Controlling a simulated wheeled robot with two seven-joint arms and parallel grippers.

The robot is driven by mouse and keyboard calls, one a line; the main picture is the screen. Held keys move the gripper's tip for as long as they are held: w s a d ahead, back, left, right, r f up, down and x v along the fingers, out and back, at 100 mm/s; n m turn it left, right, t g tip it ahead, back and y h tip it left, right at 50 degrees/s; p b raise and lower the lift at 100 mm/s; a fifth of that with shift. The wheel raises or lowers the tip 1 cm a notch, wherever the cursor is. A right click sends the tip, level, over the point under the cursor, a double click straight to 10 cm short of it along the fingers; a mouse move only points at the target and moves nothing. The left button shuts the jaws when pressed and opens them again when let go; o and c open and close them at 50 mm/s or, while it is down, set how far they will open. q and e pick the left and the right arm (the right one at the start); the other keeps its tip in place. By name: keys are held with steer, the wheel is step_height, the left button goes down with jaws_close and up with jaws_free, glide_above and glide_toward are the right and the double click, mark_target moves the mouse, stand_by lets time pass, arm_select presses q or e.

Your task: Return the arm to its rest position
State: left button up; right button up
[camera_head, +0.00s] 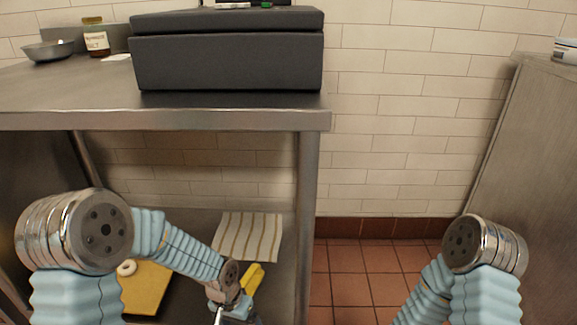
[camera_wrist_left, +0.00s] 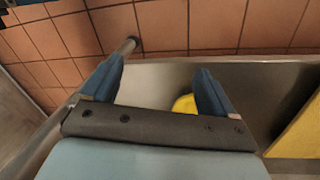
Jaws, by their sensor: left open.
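My left arm comes in from the left and reaches down over the lower steel shelf. My left gripper (camera_head: 232,314) is at the bottom of the head view, partly cut off by the frame edge. In the left wrist view my left gripper (camera_wrist_left: 158,85) has its two blue fingers wide apart with nothing held between them. A small yellow object (camera_head: 253,278) is just beside the gripper in the head view. Part of this yellow object (camera_wrist_left: 184,104) shows behind one finger in the wrist view. My right arm shows at the lower right, its gripper out of frame.
A yellow board (camera_head: 146,290) with a pale ring-shaped item (camera_head: 127,267) and a striped cloth (camera_head: 248,236) lie on the lower shelf. The steel table (camera_head: 220,118) above carries a dark box (camera_head: 228,62), a jar (camera_head: 96,40) and a bowl (camera_head: 48,50). Tiled floor (camera_head: 350,290) is open right of the table.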

arm_select(q)
steer(key=s+f+n+h+p, duration=0.1)
steer(key=s+f+n+p, duration=0.1)
steer(key=s+p, duration=0.2)
steer(key=s+f+n+t+h+p, duration=0.1)
steer(key=s+f+n+p, duration=0.1)
steer(key=s, duration=0.6)
steer(key=shift+d+f+n+h+p, duration=0.15)
steer(key=shift+f+n+h+p, duration=0.15)
steer(key=shift+n+p, duration=0.6)
